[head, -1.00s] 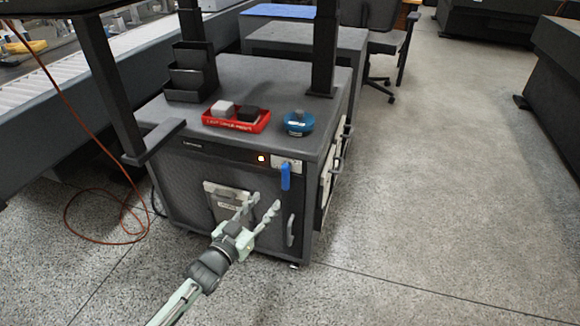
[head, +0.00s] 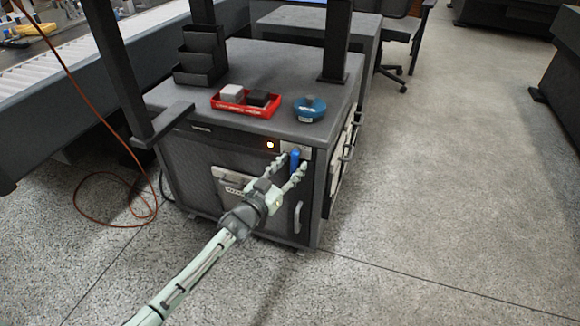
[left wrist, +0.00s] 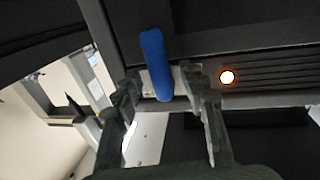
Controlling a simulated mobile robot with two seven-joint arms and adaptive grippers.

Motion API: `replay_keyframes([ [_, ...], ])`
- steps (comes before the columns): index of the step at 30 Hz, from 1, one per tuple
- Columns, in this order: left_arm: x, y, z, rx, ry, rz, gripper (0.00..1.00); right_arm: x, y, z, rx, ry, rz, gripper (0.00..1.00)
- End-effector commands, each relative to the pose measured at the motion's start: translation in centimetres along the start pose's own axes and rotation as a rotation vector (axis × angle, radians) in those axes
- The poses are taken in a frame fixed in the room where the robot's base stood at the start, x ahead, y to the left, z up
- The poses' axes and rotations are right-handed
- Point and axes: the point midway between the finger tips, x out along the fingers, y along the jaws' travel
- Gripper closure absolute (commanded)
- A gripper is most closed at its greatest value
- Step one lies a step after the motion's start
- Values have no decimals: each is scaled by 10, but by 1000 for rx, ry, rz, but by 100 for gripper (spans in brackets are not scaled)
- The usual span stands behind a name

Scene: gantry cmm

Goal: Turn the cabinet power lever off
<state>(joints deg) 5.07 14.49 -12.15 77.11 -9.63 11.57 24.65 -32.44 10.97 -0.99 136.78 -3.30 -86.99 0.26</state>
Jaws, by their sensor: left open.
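The dark grey cabinet (head: 225,155) stands in the middle of the head view. Its blue power lever (head: 294,160) is on a light plate at the upper right of the front, beside a lit indicator lamp (head: 270,145). In the left wrist view the blue lever (left wrist: 156,62) shows between the two fingers, and the lamp (left wrist: 227,77) glows to its right. My left gripper (head: 292,168) is open, with its fingertips on either side of the lever. I cannot tell whether either finger touches it. My right gripper is not in view.
On the cabinet top are a red tray (head: 228,107) with small blocks, a blue round object (head: 309,108) and a dark stepped holder (head: 201,62). A dark post (head: 337,40) rises at the back right. An orange cable (head: 78,180) lies left. Floor on the right is clear.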

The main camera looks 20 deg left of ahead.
Motion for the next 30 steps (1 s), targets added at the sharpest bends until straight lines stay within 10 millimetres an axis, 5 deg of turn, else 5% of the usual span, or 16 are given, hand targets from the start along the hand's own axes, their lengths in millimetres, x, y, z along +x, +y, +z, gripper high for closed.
replay_keyframes([
  [11, 0, 0, 0, 0, 0, 0, 99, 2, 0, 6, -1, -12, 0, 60],
  [30, 0, 2, 1, -73, 13, -1, 100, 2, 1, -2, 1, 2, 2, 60],
])
